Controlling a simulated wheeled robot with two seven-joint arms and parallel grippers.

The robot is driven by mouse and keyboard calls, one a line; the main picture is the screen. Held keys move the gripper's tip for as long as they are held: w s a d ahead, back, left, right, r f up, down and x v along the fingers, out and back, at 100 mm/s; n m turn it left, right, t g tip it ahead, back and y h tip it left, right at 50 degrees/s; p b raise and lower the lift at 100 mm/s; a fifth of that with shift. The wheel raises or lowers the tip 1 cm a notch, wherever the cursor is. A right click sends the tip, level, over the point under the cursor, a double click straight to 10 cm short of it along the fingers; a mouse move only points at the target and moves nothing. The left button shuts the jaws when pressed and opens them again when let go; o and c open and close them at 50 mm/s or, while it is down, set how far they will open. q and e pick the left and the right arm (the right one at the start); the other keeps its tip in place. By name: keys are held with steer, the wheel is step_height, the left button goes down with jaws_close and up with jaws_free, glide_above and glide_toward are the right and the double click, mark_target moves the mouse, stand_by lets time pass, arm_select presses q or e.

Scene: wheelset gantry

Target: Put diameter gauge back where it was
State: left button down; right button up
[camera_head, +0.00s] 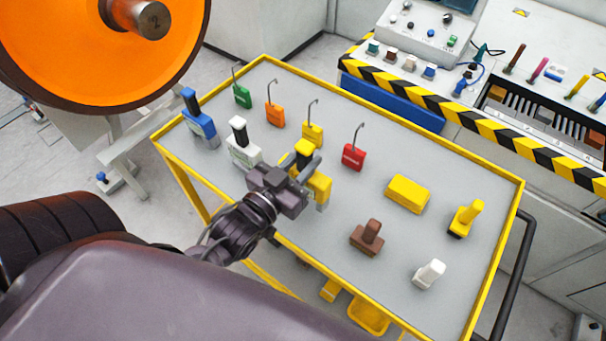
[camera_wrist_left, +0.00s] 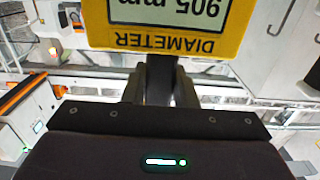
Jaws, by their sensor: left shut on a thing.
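The left wrist view shows the gauge's yellow face (camera_wrist_left: 165,38) close up, with an upside-down label reading DIAMETER and 905 mm. The gauge looks about upright. Whether its base touches the table or hangs just above it I cannot tell. The gripper partly hides the gauge. My right gripper is not in view.
The yellow-rimmed table (camera_head: 325,255) also holds a white gauge (camera_head: 243,152) and a blue gauge (camera_head: 202,128) to the left. Behind stand hooked green, orange, yellow and red (camera_head: 354,157) blocks. To the right are a brown stamp-like tool (camera_head: 367,238) and a yellow box (camera_head: 408,194).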

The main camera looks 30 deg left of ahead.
arm_select(q)
steer(key=shift+f, duration=2.1)
steer(key=c, duration=1.2)
jaws_free()
steer(key=shift+f, duration=0.1)
steer(key=shift+o, duration=0.2)
steer(key=shift+s, duration=0.15)
steer(key=s+a, duration=0.1)
steer(key=s, duration=1)
steer(key=shift+s+a, duration=0.3)
steer(key=shift+s, duration=0.05)
steer(key=shift+s, duration=0.1)
